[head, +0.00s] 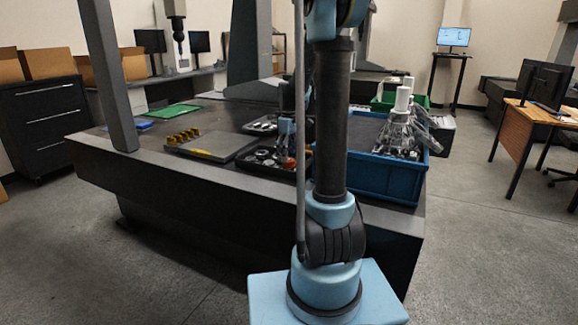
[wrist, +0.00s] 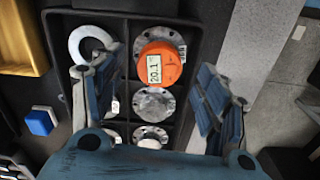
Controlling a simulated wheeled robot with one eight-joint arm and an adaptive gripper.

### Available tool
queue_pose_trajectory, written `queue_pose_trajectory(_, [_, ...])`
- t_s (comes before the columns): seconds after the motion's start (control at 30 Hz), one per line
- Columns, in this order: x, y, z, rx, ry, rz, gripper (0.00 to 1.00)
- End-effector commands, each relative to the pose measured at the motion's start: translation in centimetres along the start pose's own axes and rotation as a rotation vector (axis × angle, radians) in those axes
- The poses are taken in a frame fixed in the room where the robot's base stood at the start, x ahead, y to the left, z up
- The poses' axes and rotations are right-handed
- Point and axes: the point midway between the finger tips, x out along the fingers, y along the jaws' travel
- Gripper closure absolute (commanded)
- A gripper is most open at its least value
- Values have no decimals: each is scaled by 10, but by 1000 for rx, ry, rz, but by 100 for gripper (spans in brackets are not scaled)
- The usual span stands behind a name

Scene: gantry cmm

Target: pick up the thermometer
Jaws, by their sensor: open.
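The thermometer is an orange disc (wrist: 160,65) with a white display reading about 20.1, in the upper middle of the wrist view. It lies over a metal flange in a black compartment tray (wrist: 195,40). A small orange part of it (head: 289,163) shows in the head view, mostly hidden by my arm. My gripper (wrist: 153,72) is open, one finger left and one right of the thermometer in the picture. The fingers appear apart from it; their height above the tray is hard to tell.
The tray also holds a white ring (wrist: 91,40) and several metal discs (wrist: 153,104). A blue block (wrist: 41,121) lies to its left. In the head view, a blue crate (head: 385,181) with metal parts stands right of the tray. A grey plate (head: 215,146) with yellow pieces lies left.

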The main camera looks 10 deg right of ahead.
Motion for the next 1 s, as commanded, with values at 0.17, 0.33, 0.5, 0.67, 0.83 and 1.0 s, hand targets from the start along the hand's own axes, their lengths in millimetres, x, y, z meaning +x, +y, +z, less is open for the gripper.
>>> queue_pose_trajectory(0.17, [22, 1, 1, 0, 0, 0, 32])
queue_pose_trajectory(0.33, [32, 0, 1, 0, 0, 0, 32])
queue_pose_trajectory(0.5, [32, 0, 1, 0, 0, 0, 32])
queue_pose_trajectory(0.67, [32, 0, 1, 0, 0, 0, 55])
queue_pose_trajectory(0.83, [33, 1, 1, 0, 0, 2, 81])
queue_pose_trajectory(1.0, [33, 2, 1, 2, 0, 4, 85])
